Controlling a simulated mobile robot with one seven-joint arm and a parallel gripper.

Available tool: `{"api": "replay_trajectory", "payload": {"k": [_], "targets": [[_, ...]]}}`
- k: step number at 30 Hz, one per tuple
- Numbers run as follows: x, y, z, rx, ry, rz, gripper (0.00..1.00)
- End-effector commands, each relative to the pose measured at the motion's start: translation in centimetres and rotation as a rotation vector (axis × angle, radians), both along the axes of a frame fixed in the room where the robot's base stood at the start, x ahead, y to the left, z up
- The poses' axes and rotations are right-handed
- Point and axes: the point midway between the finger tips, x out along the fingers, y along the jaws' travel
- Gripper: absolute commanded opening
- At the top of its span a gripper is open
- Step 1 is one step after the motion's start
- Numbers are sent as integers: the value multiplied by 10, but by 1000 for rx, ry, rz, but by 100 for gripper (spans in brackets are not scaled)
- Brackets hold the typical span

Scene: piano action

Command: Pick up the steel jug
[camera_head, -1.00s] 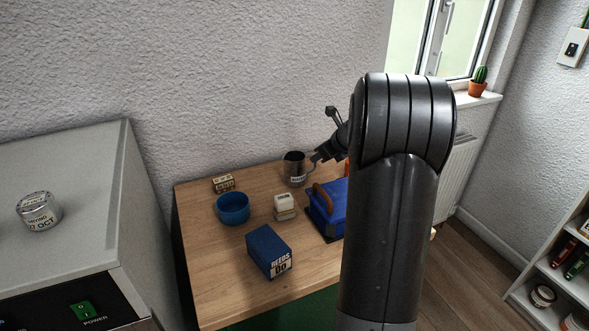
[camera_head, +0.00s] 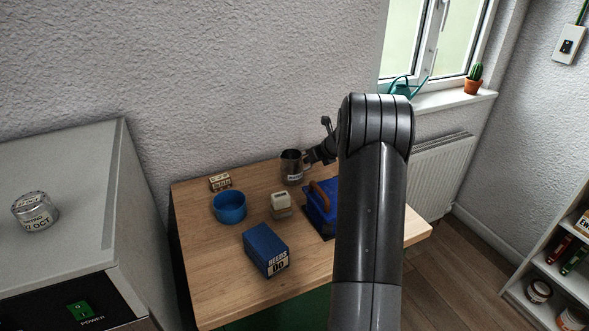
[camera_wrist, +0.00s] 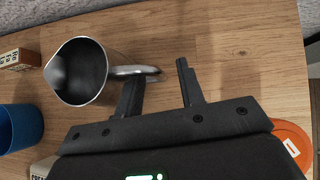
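The steel jug (camera_head: 291,168) stands upright at the back of the wooden table, with a label on its front. In the wrist view the jug (camera_wrist: 78,72) is at upper left, its mouth open to the camera and its handle pointing right. My gripper (camera_wrist: 158,78) is open, its two dark fingers apart. The left finger's tip is at the handle and the handle's outer end reaches into the gap between the fingers. I cannot tell whether they touch. In the head view my gripper (camera_head: 311,157) is just right of the jug, partly hidden by my arm.
An orange round thing (camera_wrist: 292,145) lies right of my gripper. The wall is close behind.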

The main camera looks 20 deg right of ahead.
Motion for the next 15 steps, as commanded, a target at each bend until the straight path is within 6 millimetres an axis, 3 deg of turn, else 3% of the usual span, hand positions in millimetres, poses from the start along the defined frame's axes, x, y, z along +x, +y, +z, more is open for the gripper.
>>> {"api": "replay_trajectory", "payload": {"k": [4, 12, 15], "targets": [[11, 3, -12, 1, 1, 1, 35], [13, 3, -13, 1, 0, 1, 35], [13, 3, -13, 1, 0, 1, 28]]}}
